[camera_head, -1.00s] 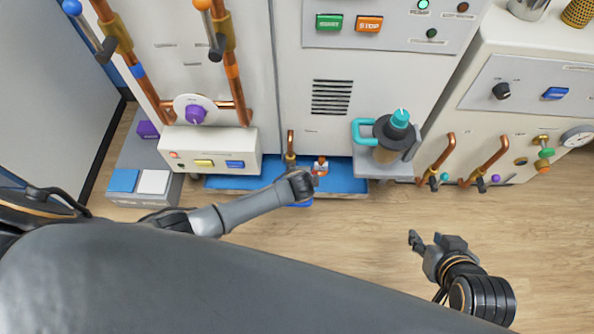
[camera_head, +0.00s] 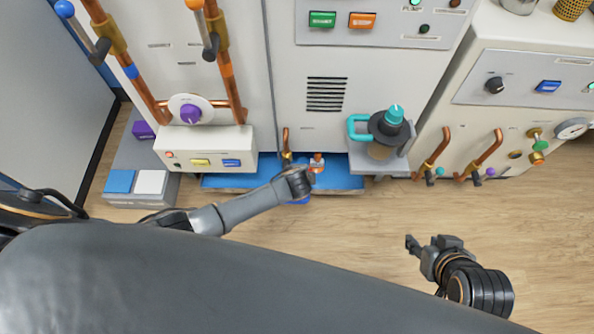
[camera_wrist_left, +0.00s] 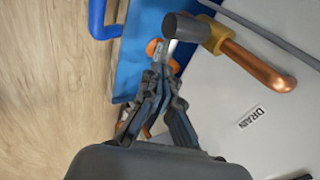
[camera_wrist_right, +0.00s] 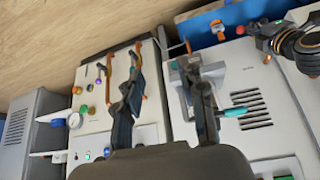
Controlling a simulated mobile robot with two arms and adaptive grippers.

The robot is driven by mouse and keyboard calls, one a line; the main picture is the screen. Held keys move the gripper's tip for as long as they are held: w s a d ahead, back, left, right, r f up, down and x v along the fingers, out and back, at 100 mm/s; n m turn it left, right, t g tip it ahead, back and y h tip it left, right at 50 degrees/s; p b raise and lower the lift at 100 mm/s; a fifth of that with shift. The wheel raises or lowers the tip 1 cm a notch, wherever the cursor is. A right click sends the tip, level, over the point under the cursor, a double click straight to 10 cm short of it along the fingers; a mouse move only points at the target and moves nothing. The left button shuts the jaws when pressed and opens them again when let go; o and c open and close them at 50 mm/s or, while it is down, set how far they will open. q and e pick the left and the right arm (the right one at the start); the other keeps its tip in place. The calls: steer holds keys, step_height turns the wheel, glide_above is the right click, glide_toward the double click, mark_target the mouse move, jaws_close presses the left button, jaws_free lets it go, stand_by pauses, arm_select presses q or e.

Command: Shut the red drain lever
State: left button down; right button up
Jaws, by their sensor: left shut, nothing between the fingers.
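The red drain lever shows in the left wrist view as an orange-red knob (camera_wrist_left: 153,47) on a thin metal rod. The rod sits below a dark grey cylinder on a brass valve (camera_wrist_left: 215,36) with a copper pipe. In the head view a small orange-red part (camera_head: 317,160) shows beyond my left wrist. My left gripper (camera_wrist_left: 158,72) is shut and empty, its tips close to the rod and knob; contact is unclear. In the head view its fingers are hidden behind the wrist. My right gripper (camera_head: 412,245) is open and empty above the floor; its spread fingers show in the right wrist view (camera_wrist_right: 165,75).
A "DRAIN" label (camera_wrist_left: 250,117) is on the cabinet wall. A blue tray (camera_head: 343,172) lies under the valve. The wooden floor (camera_head: 350,225) in front is clear.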

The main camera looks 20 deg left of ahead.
steer(key=shift+s+d+g+p, duration=0.9)
steer(key=shift+s+g+p, duration=0.45)
steer(key=shift+s, duration=1.35)
arm_select(q)
steer(key=a+p+v, duration=0.1)
steer(key=p+v, duration=0.6)
steer(key=v, duration=0.7)
steer(key=shift+d+r, duration=0.3)
steer(key=shift+d, duration=0.05)
arm_select(e)
steer(key=s+d+f, duration=0.1)
steer(key=s+f, duration=0.1)
steer(key=f, duration=0.9)
steer(key=s+f+g, duration=0.1)
steer(key=s+f, duration=0.2)
steer(key=f, duration=0.8)
steer(key=shift+d+f+h, duration=0.2)
steer(key=shift+d+h, duration=0.1)
steer(key=shift+d, duration=0.1)
arm_select(q)
steer(key=shift+s, duration=0.1)
arm_select(e)
steer(key=shift+s+g, duration=0.1)
steer(key=shift+g, duration=0.15)
